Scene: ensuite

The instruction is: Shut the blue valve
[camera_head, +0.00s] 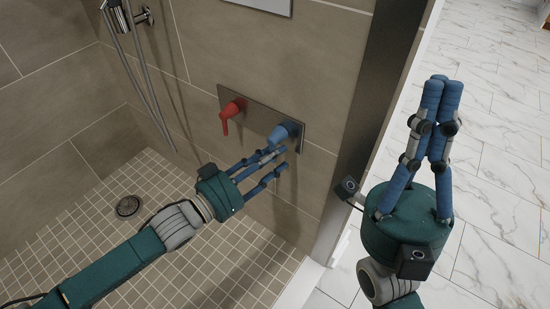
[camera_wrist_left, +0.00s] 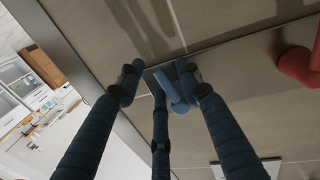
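The blue valve (camera_head: 287,131) sits at the right end of a metal plate on the tiled shower wall. In the left wrist view the blue valve (camera_wrist_left: 172,88) shows between my spread fingers. My left gripper (camera_head: 275,168) is open, with its fingertips close to the valve, just below it in the head view. I cannot tell whether a finger touches the valve. The fingers partly hide its handle, so its exact angle is unclear. My right gripper (camera_head: 442,82) is away from the wall at the right, its fingers drawn together with nothing between them.
A red valve (camera_head: 232,112) with its handle down is on the same plate (camera_head: 262,115), left of the blue one. A shower hose (camera_head: 148,85) hangs at upper left. A dark wall edge (camera_head: 372,105) stands between the shower and the open marble floor (camera_head: 500,150).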

